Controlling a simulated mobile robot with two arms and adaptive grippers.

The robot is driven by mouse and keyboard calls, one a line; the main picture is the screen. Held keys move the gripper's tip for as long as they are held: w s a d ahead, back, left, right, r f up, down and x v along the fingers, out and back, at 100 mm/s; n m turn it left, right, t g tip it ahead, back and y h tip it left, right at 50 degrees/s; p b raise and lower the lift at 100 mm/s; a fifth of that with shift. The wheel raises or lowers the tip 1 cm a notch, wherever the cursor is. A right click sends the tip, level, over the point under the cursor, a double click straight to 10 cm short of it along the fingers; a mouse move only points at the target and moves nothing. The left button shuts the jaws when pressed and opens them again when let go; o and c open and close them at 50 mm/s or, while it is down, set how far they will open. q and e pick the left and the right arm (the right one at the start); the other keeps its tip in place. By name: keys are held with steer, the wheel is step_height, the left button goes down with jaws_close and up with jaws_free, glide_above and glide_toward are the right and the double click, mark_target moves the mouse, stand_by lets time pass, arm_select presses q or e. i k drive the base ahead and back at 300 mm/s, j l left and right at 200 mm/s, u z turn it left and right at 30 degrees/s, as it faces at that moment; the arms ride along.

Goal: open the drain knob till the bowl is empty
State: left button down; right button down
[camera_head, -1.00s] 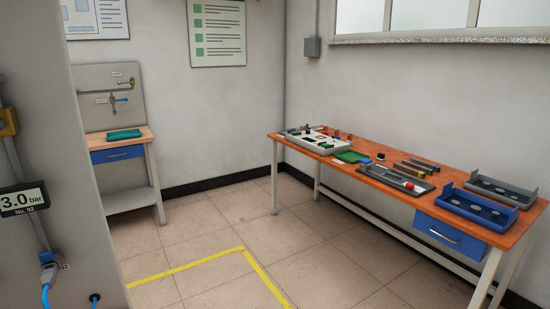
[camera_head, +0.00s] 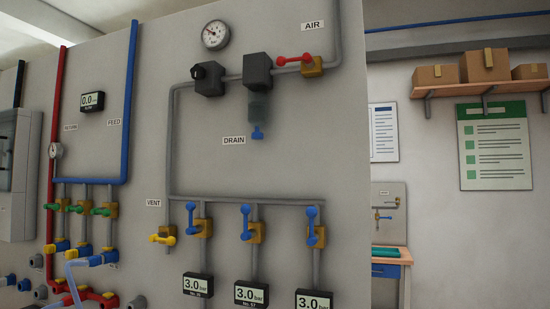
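The drain knob is a small blue piece (camera_head: 257,133) at the bottom of the bowl, beside the DRAIN label (camera_head: 234,141) on the grey wall panel. The bowl (camera_head: 259,107) is a dark, see-through cup under a black filter block (camera_head: 257,70). I cannot tell how much liquid is in it. Neither of my grippers is in view.
A red-handled valve (camera_head: 295,60) is on the AIR pipe right of the filter. A round gauge (camera_head: 215,35) is above. Several blue-handled valves (camera_head: 246,222) and a yellow VENT valve (camera_head: 163,236) are below. The panel ends at right; shelf boxes (camera_head: 485,65) are beyond.

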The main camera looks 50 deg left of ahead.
mark_target(257, 135)
steer(key=u, duration=1.8)
